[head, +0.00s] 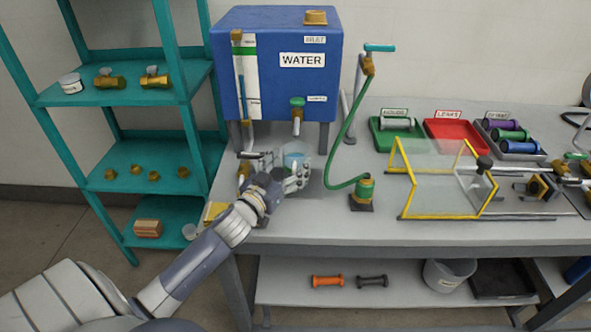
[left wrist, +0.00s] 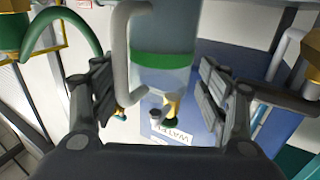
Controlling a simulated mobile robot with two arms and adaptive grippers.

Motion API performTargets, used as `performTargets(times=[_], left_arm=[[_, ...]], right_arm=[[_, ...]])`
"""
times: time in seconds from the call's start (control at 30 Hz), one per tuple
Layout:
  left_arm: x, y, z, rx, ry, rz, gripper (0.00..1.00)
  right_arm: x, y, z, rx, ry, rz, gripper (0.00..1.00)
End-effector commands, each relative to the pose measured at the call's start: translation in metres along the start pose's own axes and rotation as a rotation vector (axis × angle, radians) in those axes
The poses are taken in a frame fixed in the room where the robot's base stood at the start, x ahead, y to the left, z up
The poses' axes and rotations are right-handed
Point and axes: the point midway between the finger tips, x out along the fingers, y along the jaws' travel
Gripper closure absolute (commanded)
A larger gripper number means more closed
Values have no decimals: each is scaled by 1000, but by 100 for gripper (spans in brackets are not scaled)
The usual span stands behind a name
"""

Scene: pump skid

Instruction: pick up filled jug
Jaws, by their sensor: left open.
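The filled jug (head: 296,153) is a clear vessel with blue water inside. It stands on the bench below the tap of the blue water tank. My left gripper (head: 289,180) is at the near side of the jug and partly covers its lower part. In the left wrist view the jug (left wrist: 163,73), with a green band and a pale handle, lies between the spread fingers of my left gripper (left wrist: 160,88). The gripper is open, and gaps show between the fingers and the jug. My right gripper is not in view.
The blue water tank (head: 276,70) stands behind the jug. A green hose (head: 345,140) rises to the right, beside a brass fitting (head: 363,190). A yellow-framed clear guard (head: 440,180) and parts trays are further right. A teal shelf (head: 130,95) stands at the left.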

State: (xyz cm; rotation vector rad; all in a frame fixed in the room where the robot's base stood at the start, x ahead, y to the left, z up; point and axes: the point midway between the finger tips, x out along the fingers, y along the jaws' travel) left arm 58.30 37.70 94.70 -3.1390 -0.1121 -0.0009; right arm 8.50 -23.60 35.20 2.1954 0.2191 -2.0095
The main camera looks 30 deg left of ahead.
Motion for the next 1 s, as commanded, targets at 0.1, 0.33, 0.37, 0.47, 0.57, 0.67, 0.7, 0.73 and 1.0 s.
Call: performTargets(times=[0.1, 0.33, 0.37, 0.47, 0.57, 0.67, 0.7, 0.73, 1.0], left_arm=[[19, 0, -2, -1, 2, -1, 31], [35, 0, -1, 0, 0, 0, 31], [35, 0, 0, 0, 0, 0, 31], [35, 0, 0, 0, 0, 0, 31], [35, 0, 0, 0, 0, 0, 34], [35, 0, 0, 0, 0, 0, 56], [35, 0, 0, 0, 0, 0, 66], [35, 0, 0, 0, 0, 0, 72], [35, 0, -2, -1, 3, 1, 83]], right_arm=[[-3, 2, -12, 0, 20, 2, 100], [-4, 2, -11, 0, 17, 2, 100], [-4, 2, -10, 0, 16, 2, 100], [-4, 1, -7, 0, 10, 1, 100], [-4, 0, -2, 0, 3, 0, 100], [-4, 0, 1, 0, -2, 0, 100], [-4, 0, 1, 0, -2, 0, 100], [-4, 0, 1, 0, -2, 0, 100], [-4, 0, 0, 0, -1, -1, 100]])
